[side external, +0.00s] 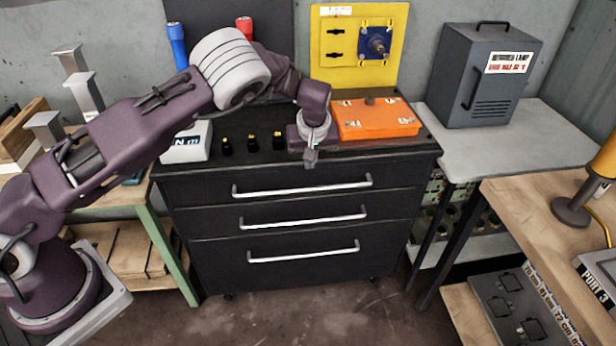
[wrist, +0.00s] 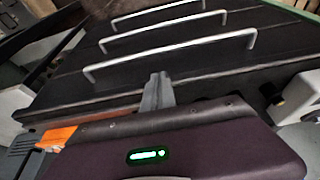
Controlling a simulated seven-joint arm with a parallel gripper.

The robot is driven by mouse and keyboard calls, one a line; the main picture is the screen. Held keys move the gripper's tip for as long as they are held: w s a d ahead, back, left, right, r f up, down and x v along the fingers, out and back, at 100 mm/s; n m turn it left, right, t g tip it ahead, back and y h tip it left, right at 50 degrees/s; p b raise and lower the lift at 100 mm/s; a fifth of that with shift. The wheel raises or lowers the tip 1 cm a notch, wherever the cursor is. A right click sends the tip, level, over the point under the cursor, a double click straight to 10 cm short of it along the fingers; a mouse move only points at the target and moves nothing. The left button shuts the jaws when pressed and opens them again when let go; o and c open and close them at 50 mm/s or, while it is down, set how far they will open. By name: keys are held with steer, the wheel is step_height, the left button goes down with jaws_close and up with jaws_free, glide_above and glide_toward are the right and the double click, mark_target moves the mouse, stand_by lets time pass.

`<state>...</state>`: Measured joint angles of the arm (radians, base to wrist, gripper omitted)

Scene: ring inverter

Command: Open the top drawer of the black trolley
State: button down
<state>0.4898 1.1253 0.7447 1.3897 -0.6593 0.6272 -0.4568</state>
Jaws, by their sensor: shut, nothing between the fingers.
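The black trolley (side external: 190,222) stands against the wall with three drawers, each with a long silver bar handle. The top drawer (side external: 200,188) looks closed, flush with the drawers below. Its handle (side external: 302,187) is the uppermost bar; in the wrist view this handle (wrist: 170,50) is the bar nearest my fingers. My gripper (side external: 310,158) is shut and empty, pointing down near the trolley's front top edge, above and apart from the top handle. In the wrist view the closed fingertips (wrist: 158,80) show just short of that handle.
On the trolley top are an orange case (side external: 375,120) right of my gripper, several small black items with yellow tops (side external: 252,143) and a white box (side external: 188,142). A wooden bench (side external: 540,210) stands at right. The floor before the drawers (side external: 310,315) is clear.

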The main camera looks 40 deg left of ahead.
mark_target(308, 179)
steer(key=x, duration=1)
steer(key=shift+s+d, duration=0.1)
steer(key=s+d, duration=2.2)
steer(key=shift+s+d, duration=0.1)
steer(key=shift+s, duration=0.05)
